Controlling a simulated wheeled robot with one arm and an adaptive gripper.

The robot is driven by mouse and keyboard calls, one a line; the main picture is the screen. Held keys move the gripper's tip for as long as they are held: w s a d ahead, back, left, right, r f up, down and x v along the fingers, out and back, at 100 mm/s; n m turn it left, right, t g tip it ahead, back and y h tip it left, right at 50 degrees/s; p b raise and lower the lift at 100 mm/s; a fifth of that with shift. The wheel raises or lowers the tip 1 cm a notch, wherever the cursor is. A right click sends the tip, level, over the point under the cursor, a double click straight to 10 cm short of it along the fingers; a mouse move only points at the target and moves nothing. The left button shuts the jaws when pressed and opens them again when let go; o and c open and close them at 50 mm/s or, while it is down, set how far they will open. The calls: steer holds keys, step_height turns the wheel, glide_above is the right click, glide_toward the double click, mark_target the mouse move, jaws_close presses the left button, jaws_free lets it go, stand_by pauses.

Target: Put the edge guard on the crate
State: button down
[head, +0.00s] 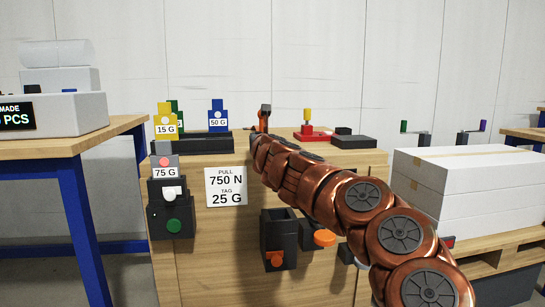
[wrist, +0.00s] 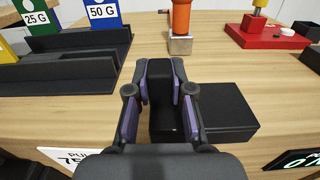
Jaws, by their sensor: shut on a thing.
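My gripper (wrist: 161,95) is low over the wooden bench in the wrist view. Its purple-lined fingers are shut on a dark piece (wrist: 160,88) standing between them. This is probably the edge guard, but its shape is hard to make out. Black on black, I cannot tell where it ends against the flat black block (wrist: 225,108) just right of the fingers. In the head view my arm hides the fingertips. The likely crate is the stack of white taped boxes (head: 460,200) on a wooden pallet at right, away from my gripper.
An orange-handled tool (wrist: 181,20) stands beyond my fingers. A red base (wrist: 268,34) is at far right, and a black rack (wrist: 70,65) with numbered tags is at left. Dark brackets with green (head: 404,126) and purple (head: 482,125) tips show by the boxes. Dark holders (head: 279,240) hang on the bench front.

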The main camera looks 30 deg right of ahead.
steer(key=c, duration=0.9)
jaws_free()
steer(key=shift+c, duration=0.2)
steer(key=shift+s, duration=0.1)
steer(key=v, duration=1.2)
